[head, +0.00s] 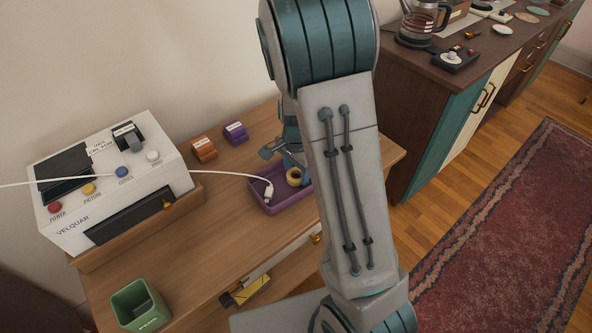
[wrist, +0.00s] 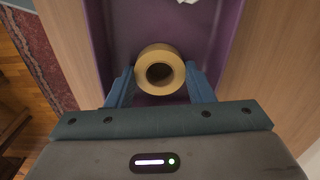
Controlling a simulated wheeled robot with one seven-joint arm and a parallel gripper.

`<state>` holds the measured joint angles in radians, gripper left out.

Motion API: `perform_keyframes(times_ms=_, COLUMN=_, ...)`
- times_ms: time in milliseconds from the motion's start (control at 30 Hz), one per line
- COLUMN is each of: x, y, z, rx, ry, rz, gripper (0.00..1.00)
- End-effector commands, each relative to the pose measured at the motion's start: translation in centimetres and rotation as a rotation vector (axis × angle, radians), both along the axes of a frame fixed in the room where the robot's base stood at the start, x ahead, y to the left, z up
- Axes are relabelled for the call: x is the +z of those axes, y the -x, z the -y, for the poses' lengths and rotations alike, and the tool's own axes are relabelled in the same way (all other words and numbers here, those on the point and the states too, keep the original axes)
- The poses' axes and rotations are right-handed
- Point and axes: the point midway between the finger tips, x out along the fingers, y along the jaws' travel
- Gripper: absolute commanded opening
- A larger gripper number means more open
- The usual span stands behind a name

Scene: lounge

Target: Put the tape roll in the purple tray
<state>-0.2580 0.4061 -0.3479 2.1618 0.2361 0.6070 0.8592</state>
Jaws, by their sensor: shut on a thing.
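The tape roll (wrist: 160,70) is a tan ring with a dark hole. My gripper (wrist: 161,83) is shut on it, with a blue finger on each side. The purple tray (wrist: 232,40) lies beneath the roll in the wrist view. In the head view the tape roll (head: 294,177) shows over the right part of the purple tray (head: 266,208). My gripper (head: 290,168) is there, partly hidden by my arm. I cannot tell whether the roll touches the tray floor.
A white cable with a plug (head: 267,190) crosses the tray's left side. A white machine (head: 110,180) stands at the left of the wooden table (head: 200,240). Orange (head: 204,149) and purple (head: 236,133) small blocks sit behind the tray. A green bin (head: 141,305) stands front left.

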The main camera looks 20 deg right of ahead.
Motion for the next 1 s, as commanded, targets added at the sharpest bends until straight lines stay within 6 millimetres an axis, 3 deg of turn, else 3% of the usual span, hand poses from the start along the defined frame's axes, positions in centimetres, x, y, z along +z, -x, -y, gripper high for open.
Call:
perform_keyframes(times_ms=33, x=-0.3, y=0.0, z=0.0, rx=0.000, ry=0.000, rz=-0.001, gripper=0.26)
perform_keyframes(times_ms=67, x=-0.3, y=0.0, z=0.0, rx=0.000, ry=0.000, rz=0.000, gripper=0.50)
perform_keyframes(times_ms=133, x=-0.2, y=0.0, z=0.0, rx=0.000, ry=0.000, rz=0.000, gripper=0.69)
perform_keyframes(times_ms=533, x=0.6, y=0.0, z=0.0, rx=0.001, ry=0.000, rz=0.002, gripper=0.69)
perform_keyframes(times_ms=1000, x=9.9, y=0.0, z=0.0, rx=0.002, ry=0.000, rz=0.003, gripper=0.69)
